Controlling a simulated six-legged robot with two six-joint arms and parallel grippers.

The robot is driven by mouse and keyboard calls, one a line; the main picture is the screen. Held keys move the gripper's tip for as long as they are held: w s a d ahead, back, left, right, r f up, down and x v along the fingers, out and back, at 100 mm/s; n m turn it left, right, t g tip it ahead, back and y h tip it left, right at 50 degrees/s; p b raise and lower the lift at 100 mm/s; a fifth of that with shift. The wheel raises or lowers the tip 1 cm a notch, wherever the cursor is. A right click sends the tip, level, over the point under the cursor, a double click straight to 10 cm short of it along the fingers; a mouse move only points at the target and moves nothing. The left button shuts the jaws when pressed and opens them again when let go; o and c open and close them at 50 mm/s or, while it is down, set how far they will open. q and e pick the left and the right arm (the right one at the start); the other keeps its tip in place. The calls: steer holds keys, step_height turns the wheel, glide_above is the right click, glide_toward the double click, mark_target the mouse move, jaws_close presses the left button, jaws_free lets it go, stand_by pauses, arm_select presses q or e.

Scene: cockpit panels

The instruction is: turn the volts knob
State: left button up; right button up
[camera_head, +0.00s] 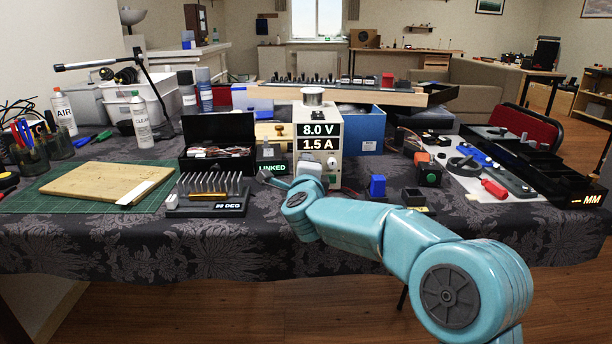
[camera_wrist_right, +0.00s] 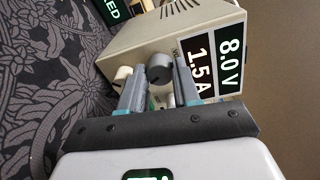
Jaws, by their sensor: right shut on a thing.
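The power supply (camera_head: 322,135) stands on the table in the head view, its displays reading 8.0 V and 1.5 A. It also shows turned on its side in the right wrist view (camera_wrist_right: 150,40). My right gripper (camera_wrist_right: 160,72) is at its front face, shut on a dark round knob (camera_wrist_right: 159,67), with one finger on each side. A pale knob (camera_wrist_right: 123,73) sits just left of the fingers. I cannot read a label on the held knob. In the head view my right arm hides the lower front of the supply. My left gripper is not in view.
A finned heat sink (camera_head: 210,190) and a black open box (camera_head: 218,145) stand left of the supply. The table's front left strip is clear.

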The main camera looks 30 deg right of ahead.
steer(key=shift+m, duration=0.4)
steer(key=o, duration=1.1)
steer(key=shift+c, duration=0.2)
steer(key=shift+s+a+f, duration=0.1)
steer(key=shift+f, duration=0.05)
